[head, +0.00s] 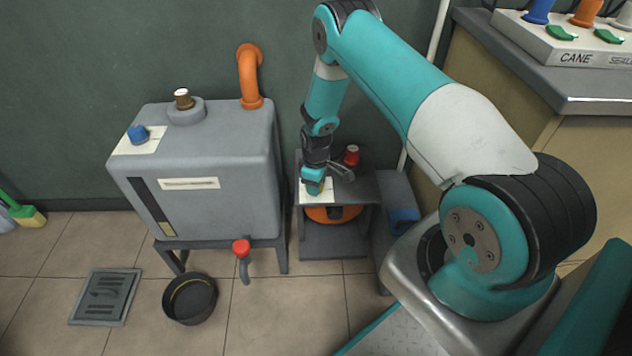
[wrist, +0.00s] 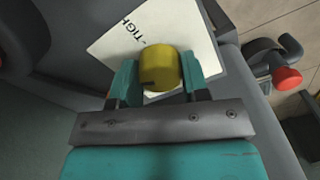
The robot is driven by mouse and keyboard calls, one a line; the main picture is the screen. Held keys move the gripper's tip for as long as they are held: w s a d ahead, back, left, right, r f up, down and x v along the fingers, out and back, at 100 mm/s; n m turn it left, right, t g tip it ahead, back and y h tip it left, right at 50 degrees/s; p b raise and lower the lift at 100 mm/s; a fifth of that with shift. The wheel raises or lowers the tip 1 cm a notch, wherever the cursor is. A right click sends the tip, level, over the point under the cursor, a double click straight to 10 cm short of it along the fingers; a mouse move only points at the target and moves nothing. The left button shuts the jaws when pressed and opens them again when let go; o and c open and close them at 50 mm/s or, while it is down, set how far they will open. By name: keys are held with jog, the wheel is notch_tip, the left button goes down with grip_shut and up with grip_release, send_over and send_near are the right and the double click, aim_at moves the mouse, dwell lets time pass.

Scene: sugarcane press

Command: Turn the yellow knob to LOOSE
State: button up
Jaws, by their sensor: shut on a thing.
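The yellow knob (wrist: 160,68) sits between my two fingers in the wrist view, with a finger pad against each side. A short dark mark shows on its lower left side. A white label plate (wrist: 195,30) lies behind it. Its printed letters "TIGH" are partly visible, and the rest is hidden or out of view, so I cannot read LOOSE. My gripper (wrist: 158,82) is shut on the knob. In the head view my gripper (head: 314,184) points down over the label plate (head: 326,194) on the small grey stand, and it mostly hides the knob.
A red knob (head: 352,155) stands close behind my gripper on the grey stand (head: 362,188). A grey tank (head: 225,195) with a blue knob (head: 138,134), an orange pipe (head: 249,75) and a red-handled tap (head: 241,248) is to the left. A black bowl (head: 190,300) is on the floor.

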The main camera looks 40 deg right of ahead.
jog(key=shift+n+p, duration=0.35)
jog(key=shift+n, duration=1.95)
jog(key=o, duration=0.9)
jog(key=shift+o, duration=0.2)
notch_tip(320, 180, up, 17)
jog(key=p, duration=0.4)
jog(key=shift+r, duration=0.2)
